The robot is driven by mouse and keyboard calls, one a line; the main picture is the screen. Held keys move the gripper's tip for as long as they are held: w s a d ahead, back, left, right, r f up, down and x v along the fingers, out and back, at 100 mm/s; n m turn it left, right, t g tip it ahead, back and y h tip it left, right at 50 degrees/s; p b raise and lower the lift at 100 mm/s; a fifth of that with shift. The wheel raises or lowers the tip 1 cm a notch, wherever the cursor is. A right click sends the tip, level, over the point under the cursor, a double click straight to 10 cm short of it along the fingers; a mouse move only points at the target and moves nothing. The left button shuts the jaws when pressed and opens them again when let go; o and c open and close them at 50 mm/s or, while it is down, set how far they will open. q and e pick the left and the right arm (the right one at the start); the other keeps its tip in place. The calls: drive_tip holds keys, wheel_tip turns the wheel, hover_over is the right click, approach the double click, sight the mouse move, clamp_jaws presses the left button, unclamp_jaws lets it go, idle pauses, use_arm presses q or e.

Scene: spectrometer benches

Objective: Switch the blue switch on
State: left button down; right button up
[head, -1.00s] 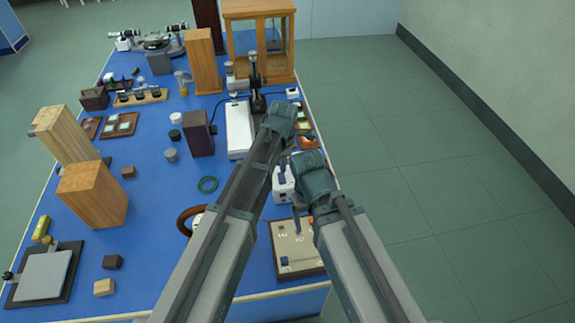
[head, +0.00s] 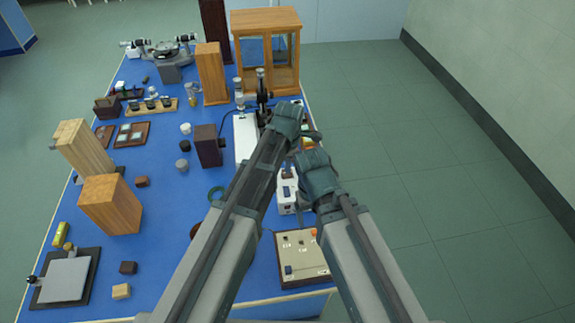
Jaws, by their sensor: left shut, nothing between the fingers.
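A beige panel (head: 296,256) with several small switches lies at the near right of the blue table. A small blue switch (head: 288,270) is at its front left; its on or off position is too small to tell. My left gripper (head: 313,137) is shut and empty, well beyond the panel, above the table's right side. My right gripper (head: 305,160) is just nearer; its fingers are mostly hidden, so I cannot tell whether it is open. My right forearm passes over the panel's right edge.
A white box with blue parts (head: 286,190) stands between my forearms, behind the panel. A dark brown block (head: 207,146), wooden blocks (head: 110,204) and a glass-sided wooden case (head: 267,50) stand on the table. Open floor lies to the right.

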sight(286, 188)
use_arm(q)
drive_tip(key=shift+w+a+r+t, duration=0.1)
drive_tip(key=shift+w+t, duration=0.2)
drive_tip(key=shift+w, duration=0.4)
use_arm(e)
drive_tip(key=shift+f, duration=0.1)
use_arm(q)
drive_tip(key=f+b, duration=0.4)
drive_tip(key=w+f+b, duration=0.1)
drive_tip(key=f+b, duration=0.4)
drive_tip(key=w+f+b, duration=0.1)
drive_tip(key=f+b, duration=0.3)
drive_tip(key=shift+a+f+b, duration=0.15)
drive_tip(key=shift+f+b, duration=0.2)
use_arm(e)
wheel_tip(286, 188, down, 13)
drive_tip(key=shift+f, duration=0.2)
use_arm(q)
drive_tip(key=shift+f, duration=0.15)
use_arm(e)
drive_tip(key=shift+f, duration=0.2)
